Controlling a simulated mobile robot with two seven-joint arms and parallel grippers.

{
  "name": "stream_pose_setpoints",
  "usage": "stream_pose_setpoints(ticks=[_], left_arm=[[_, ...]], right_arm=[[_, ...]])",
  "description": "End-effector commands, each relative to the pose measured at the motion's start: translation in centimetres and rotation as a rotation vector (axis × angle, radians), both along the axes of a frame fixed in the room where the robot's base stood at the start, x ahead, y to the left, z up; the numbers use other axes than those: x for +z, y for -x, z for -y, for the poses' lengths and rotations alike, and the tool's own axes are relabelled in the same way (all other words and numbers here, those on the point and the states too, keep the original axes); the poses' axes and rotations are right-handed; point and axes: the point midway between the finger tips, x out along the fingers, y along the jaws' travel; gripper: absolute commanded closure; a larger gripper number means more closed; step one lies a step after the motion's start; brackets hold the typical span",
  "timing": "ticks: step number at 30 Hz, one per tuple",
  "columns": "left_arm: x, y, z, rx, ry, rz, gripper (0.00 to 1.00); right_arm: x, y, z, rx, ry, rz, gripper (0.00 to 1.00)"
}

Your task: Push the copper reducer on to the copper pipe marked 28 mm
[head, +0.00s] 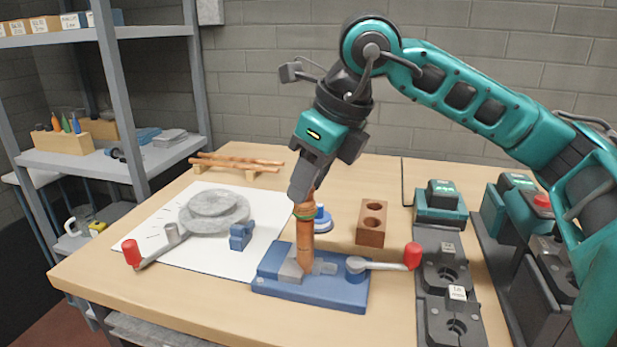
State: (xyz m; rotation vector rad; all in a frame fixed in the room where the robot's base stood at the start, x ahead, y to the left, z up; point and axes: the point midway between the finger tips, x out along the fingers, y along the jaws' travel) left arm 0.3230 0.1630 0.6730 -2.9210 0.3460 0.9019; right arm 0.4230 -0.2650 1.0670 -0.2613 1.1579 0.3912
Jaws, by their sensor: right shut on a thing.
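A copper pipe (304,247) stands upright in the blue clamp base (310,291) near the front middle of the table. No 28 mm mark can be read on it. My right gripper (303,192) points down from above and is shut on a copper piece, the copper reducer (307,200), right over the pipe's top. A greenish band shows just below the fingers. The reducer is mostly hidden by the fingers, and I cannot tell how far it sits on the pipe. My left gripper is not in view.
The clamp's lever with a red knob (413,256) sticks out right. Left are a grey round disc (214,211) and another red-knobbed lever (131,252). Press tools (440,203) stand right.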

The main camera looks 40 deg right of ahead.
Motion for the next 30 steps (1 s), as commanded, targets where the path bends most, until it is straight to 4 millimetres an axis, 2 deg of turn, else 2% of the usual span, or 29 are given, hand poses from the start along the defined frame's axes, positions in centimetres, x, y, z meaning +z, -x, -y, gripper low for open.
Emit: stream_pose_setpoints(ticks=[30], left_arm=[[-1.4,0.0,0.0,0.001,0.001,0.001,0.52]], right_arm=[[-1.6,0.0,0.0,0.0,0.0,0.001,0.99]])
